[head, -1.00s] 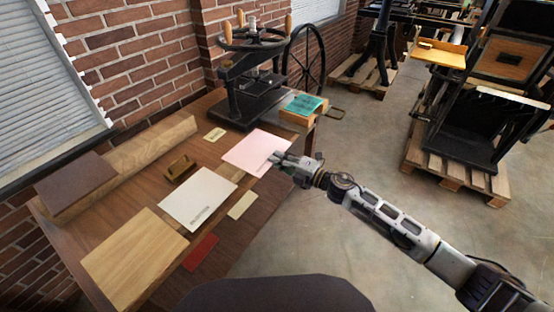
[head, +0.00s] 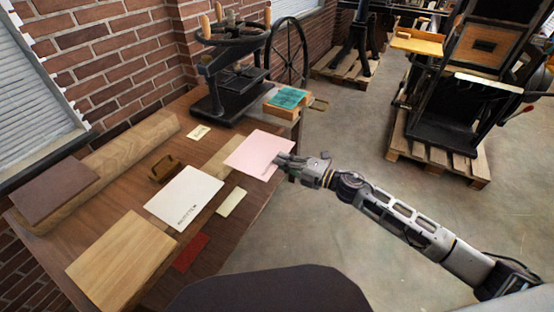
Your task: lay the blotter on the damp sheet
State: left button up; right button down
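A pink sheet (head: 256,150), which looks like the blotter, is at the table's right edge. My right gripper (head: 281,160) has its fingers at the sheet's right edge and seems shut on it. I cannot tell whether the sheet touches the table. A white sheet (head: 183,193), which may be the damp sheet, lies flat to the left and nearer, with small dark lettering I cannot surely read. My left gripper is not in view.
A black hand press (head: 232,98) stands behind, with a teal book on a wooden block (head: 283,112) beside it. A small wooden-handled tool (head: 166,169), a pale board (head: 122,262), a cream card (head: 231,202) and a red card (head: 190,252) surround the white sheet.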

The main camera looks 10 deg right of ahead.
jog(key=b+v, duration=0.1)
jog(key=v, duration=0.6)
jog(key=shift+s+d, duration=0.2)
dwell(0.4)
dwell(0.5)
